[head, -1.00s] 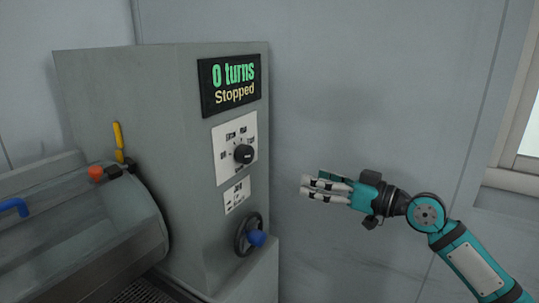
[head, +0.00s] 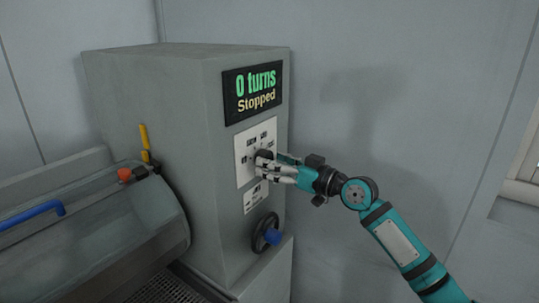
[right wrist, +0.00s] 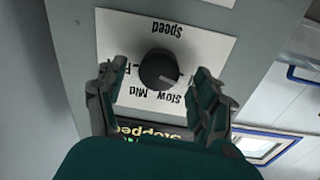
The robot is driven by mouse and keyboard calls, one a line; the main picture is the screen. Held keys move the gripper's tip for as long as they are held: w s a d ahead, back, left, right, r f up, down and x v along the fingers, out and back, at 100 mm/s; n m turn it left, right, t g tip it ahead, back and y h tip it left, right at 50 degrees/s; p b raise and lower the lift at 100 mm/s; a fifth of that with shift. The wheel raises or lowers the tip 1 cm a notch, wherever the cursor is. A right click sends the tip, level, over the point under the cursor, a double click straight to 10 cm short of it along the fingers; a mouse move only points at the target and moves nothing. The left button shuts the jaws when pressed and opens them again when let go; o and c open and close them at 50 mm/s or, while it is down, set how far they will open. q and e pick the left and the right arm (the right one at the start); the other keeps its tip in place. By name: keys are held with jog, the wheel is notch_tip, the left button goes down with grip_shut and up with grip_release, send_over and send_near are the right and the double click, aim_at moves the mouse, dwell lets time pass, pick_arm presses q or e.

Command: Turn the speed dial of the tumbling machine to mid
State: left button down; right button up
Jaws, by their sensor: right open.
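The speed dial is a round black knob (right wrist: 158,70) on a white panel (right wrist: 205,50) of the grey tumbling machine (head: 175,90). The panel reads upside down in the right wrist view, with "Speed", "Slow", "Mid" and a partly hidden word starting with F. A pale mark on the knob points roughly toward "Slow". My right gripper (head: 268,168) is at the panel, open, its fingers on either side of the knob. In the head view it partly covers the knob. I cannot tell whether the fingers touch it. My left gripper is not in view.
The display (head: 254,92) above reads "0 turns" and "Stopped". A black handwheel with a blue knob (head: 272,237) sits below the panel. A drum (head: 110,225) with a blue handle (head: 38,210) is at the left. Open space lies right of the machine.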

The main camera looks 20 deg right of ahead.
jog(key=shift+x, duration=0.95)
jog(key=c, duration=1.2)
